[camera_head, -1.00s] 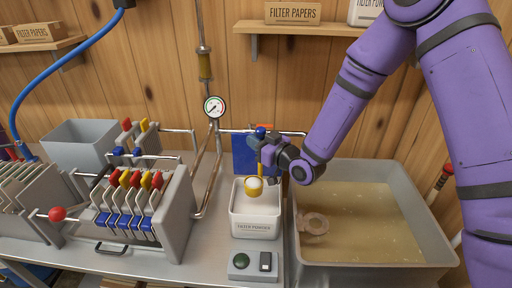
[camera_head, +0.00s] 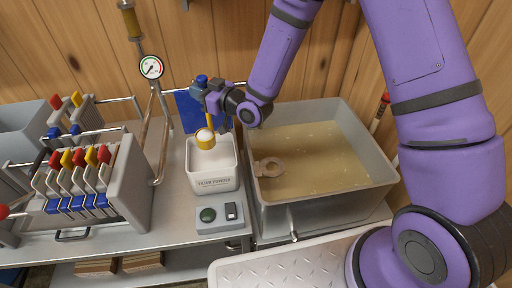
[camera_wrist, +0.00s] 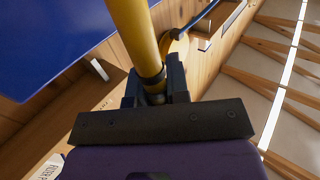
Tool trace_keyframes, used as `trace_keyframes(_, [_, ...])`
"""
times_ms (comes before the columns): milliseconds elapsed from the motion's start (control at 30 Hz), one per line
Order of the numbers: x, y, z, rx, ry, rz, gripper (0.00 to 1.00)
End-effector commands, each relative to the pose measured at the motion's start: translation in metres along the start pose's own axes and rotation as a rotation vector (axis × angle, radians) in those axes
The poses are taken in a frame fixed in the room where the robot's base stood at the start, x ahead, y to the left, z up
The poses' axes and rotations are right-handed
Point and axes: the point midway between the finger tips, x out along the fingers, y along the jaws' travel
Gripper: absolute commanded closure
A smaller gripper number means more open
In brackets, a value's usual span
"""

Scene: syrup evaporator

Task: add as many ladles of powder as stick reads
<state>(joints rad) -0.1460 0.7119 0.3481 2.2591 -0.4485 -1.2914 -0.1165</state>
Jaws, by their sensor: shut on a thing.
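My gripper (camera_head: 216,101) is shut on the upright yellow handle of the ladle. In the wrist view the jaws (camera_wrist: 155,90) close around the yellow handle (camera_wrist: 133,35). The ladle's cup (camera_head: 205,140) hangs at the mouth of the white filter powder bin (camera_head: 214,184) and has white powder in it. I cannot tell if it touches the powder. The steel tank (camera_head: 376,166) to the right holds cloudy yellowish syrup (camera_head: 320,160), with a pale ring-ended object (camera_head: 268,167) at its left side. A red-topped stick (camera_head: 381,108) stands by the tank's far right edge; its marks are too small to read.
A control box (camera_head: 219,216) with a green button and a switch sits in front of the bin. The filter press (camera_head: 130,185) with coloured handles stands left. A gauge (camera_head: 151,67) on piping and a blue panel (camera_head: 186,108) are behind. A metal plate (camera_head: 290,266) is in front.

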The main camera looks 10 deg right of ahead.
Motion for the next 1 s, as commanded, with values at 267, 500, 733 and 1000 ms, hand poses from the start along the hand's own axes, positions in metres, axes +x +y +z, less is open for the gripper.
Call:
trace_keyframes(267, [0.0, 0.0, 0.0, 0.0, 0.0, 0.0, 1.0])
trace_keyframes(500, [0.0, 0.0, 0.0, 0.0, 0.0, 0.0, 1.0])
trace_keyframes(733, [0.0, 0.001, 0.0, 0.0, 0.0, 0.0, 1.0])
trace_keyframes(1000, [-0.021, 0.04, -0.011, -0.004, 0.0, -0.045, 1.0])
